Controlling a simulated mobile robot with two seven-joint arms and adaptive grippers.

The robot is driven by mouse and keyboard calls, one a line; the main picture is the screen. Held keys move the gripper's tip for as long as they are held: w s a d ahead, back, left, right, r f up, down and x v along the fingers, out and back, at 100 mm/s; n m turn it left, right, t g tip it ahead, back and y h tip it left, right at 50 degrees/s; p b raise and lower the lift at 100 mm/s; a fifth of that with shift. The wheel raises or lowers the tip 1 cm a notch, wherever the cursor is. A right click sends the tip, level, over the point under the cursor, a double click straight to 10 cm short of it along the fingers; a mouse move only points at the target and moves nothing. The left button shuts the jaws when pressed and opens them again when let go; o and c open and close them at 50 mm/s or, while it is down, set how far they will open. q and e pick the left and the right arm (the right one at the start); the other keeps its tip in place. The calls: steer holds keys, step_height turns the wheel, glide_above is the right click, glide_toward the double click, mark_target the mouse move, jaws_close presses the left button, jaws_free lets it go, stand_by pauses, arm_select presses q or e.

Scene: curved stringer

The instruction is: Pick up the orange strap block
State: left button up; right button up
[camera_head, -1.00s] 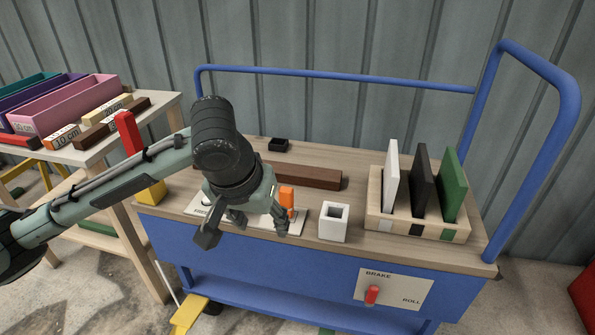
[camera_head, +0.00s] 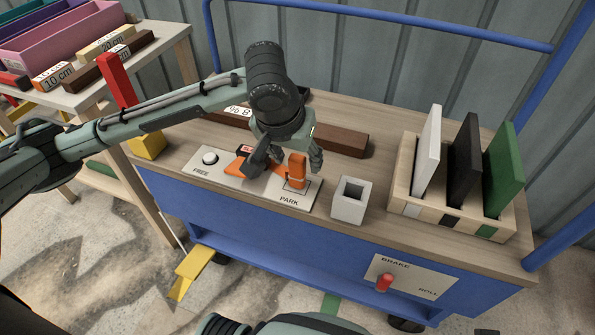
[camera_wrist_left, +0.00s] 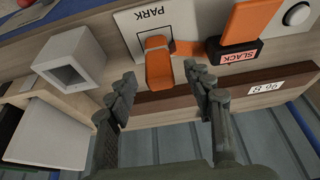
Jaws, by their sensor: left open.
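The orange strap block (camera_head: 297,170) stands upright at the PARK end of a white plate (camera_head: 228,178) on the cart top. An orange strap runs from it to a black SLACK-labelled piece, clearest in the left wrist view (camera_wrist_left: 233,53). My left gripper (camera_head: 287,160) is open and points down over the block. In the left wrist view the block (camera_wrist_left: 159,68) lies between and just beyond the two spread fingertips (camera_wrist_left: 160,82), with gaps on both sides. My right gripper is not in view.
A white square holder (camera_head: 351,201) stands close to the right of the plate. A dark brown bar (camera_head: 342,140) lies behind the gripper. A rack (camera_head: 408,205) with white, black and green panels stands at the right. A white knob (camera_head: 210,158) is at the FREE end.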

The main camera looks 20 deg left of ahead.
arm_select(q)
steer(key=shift+x, duration=0.85)
steer(key=shift+c, duration=0.5)
steer(key=shift+w+r, duration=0.1)
jaws_close()
